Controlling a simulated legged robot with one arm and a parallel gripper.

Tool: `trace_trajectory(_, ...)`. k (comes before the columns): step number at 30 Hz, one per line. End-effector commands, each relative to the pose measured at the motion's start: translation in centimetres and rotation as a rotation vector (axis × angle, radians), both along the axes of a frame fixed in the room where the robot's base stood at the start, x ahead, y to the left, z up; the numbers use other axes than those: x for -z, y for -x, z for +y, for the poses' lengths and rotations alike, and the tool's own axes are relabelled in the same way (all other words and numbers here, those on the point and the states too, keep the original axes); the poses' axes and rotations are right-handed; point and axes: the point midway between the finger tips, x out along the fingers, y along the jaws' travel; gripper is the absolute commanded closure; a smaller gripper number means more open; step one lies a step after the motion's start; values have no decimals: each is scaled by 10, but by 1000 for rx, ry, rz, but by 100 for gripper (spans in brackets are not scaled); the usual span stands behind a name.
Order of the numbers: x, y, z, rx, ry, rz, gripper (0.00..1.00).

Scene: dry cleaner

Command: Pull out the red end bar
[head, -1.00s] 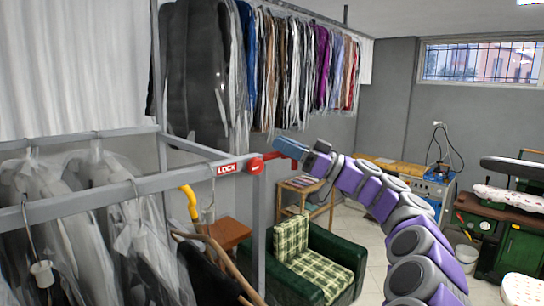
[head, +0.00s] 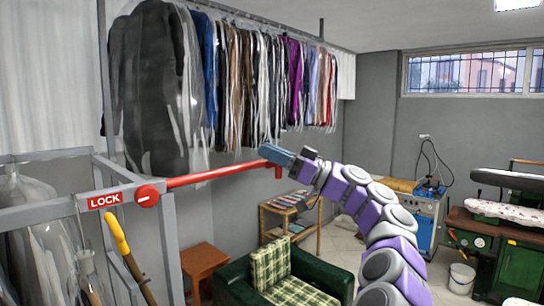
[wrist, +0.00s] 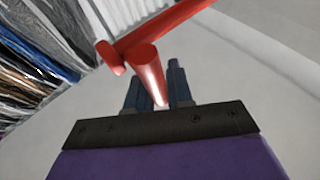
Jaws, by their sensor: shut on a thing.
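The red end bar (head: 215,174) sticks out to the right from a round red fitting at the end of the grey rack, beside a red LOCK label (head: 105,200). Its far end bends into a short grip. My gripper (head: 277,157) is at that far end, shut on the bar. In the wrist view the red bar (wrist: 165,33) crosses the top, and its end piece (wrist: 148,68) lies between the two dark fingers of my gripper (wrist: 160,85).
Bagged clothes (head: 155,85) hang on a high rail behind. A green armchair (head: 300,265) and a wooden stool (head: 205,262) stand below the bar. A wooden shelf (head: 290,225) and pressing machines are at the right.

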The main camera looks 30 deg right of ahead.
Motion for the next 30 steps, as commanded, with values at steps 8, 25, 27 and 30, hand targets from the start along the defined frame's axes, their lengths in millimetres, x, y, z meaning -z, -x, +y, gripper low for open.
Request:
trace_trajectory(8,3,-1,0,2,1,6,73)
trace_trajectory(25,21,23,-37,5,-2,6,73)
trace_trajectory(27,27,31,-49,9,0,6,73)
trace_trajectory(30,36,44,-67,6,-2,6,73)
